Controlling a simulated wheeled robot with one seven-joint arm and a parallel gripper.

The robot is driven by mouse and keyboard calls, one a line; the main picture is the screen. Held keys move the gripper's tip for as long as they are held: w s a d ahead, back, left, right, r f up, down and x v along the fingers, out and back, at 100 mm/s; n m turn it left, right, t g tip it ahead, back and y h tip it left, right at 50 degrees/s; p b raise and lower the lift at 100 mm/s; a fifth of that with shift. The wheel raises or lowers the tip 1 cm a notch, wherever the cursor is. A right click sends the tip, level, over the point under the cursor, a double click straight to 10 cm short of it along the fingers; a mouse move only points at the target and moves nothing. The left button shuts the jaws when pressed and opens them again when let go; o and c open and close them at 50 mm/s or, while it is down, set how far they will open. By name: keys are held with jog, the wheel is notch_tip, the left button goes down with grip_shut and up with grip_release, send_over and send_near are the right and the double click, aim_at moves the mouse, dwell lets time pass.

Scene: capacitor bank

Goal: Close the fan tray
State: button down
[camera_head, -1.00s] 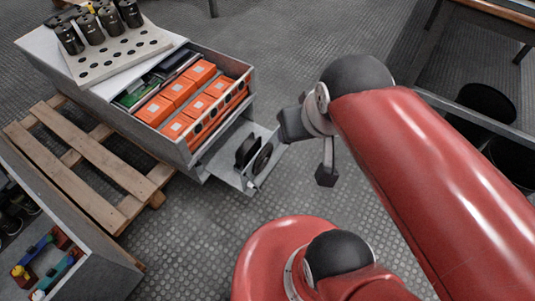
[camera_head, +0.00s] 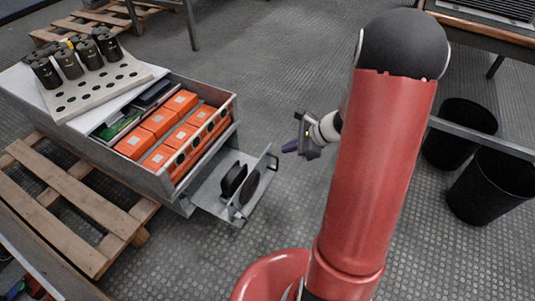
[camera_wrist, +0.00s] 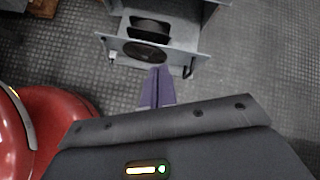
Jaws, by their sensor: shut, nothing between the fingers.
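The fan tray (camera_head: 213,190) is a grey metal drawer pulled out from the low front of the grey cabinet. Two dark round fans stand in it, and it has a handle on its front. My gripper (camera_head: 290,148) is shut and empty, to the right of the tray and apart from it in the head view. In the wrist view, the fingers of my gripper (camera_wrist: 156,72) are together and point toward the tray front (camera_wrist: 180,60), with a fan behind its opening. Whether the tips touch the front cannot be told.
The cabinet (camera_head: 160,184) holds orange blocks (camera_head: 160,122) in its open top and carries a perforated plate (camera_head: 98,90) with dark cylinders. Black bins (camera_head: 490,190) stand at the right. The floor in front of the tray is clear.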

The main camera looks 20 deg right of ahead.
jog(key=w+d+f+m+t, duration=0.1)
jog(key=d+f+m, duration=0.4)
jog(key=f, duration=0.2)
jog(key=b, duration=0.2)
send_near(262, 159)
jog(key=x, duration=0.5)
jog(key=shift+s+d+f, duration=0.15)
jog(key=shift+d+f, duration=0.1)
jog(key=shift+f, duration=0.2)
jog(key=shift+w+a, duration=0.4)
jog(key=shift+w, duration=0.05)
jog(key=w+a+b, duration=0.1)
jog(key=w+a, duration=0.7)
jog(key=w, duration=0.1)
jog(key=shift+a+b, duration=0.2)
jog(key=shift+b, duration=0.15)
jog(key=shift+s, duration=0.1)
